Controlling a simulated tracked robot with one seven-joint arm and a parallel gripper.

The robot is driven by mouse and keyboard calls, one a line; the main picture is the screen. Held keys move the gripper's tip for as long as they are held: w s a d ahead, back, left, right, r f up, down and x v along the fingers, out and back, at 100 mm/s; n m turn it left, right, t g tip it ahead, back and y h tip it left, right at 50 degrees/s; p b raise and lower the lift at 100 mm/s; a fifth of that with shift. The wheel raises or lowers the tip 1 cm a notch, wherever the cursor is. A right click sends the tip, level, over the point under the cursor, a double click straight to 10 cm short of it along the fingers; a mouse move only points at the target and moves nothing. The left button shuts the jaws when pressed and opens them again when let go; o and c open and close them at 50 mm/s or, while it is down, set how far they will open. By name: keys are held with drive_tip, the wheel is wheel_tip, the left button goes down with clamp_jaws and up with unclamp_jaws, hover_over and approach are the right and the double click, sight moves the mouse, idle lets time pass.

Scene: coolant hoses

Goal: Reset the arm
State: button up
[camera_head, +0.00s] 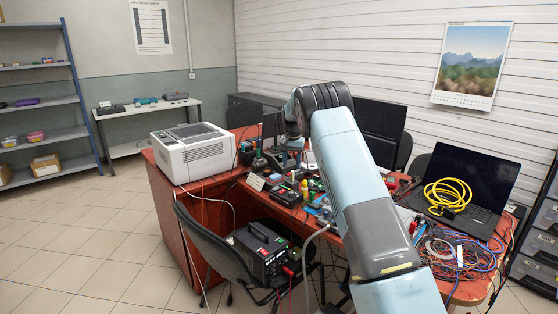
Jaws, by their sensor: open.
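My arm (366,205) rises from the bottom right of the view and bends at a dark joint above the red desk (206,213). Its far end hangs down over the back part of the desk. My gripper (284,163) is small there, points down among the clutter and is open. I see nothing held in it. Its fingertips are hard to make out against the dark items behind. I cannot tell whether it touches anything on the desk.
A white printer (192,152) stands on the desk's left. A yellow coiled hose (448,195) lies on an open laptop (470,180) at right, near tangled cables (458,250). A chair (213,240) holding a black device (267,250) stands in front. Floor at left is clear.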

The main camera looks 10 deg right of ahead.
drive_tip(key=s+d+r+n+t, duration=0.1)
drive_tip(key=s+r+n+t, duration=0.15)
drive_tip(key=s+r, duration=2.35)
drive_tip(key=s+r+t, duration=0.1)
drive_tip(key=s+t, duration=0.1)
drive_tip(key=s, duration=1.7)
drive_tip(key=s+f+n+t, duration=0.1)
drive_tip(key=s+f, duration=0.5)
drive_tip(key=s, duration=1)
drive_tip(key=shift+a+n, duration=0.45)
drive_tip(key=shift+n, duration=0.3)
drive_tip(key=shift+c, duration=0.8)
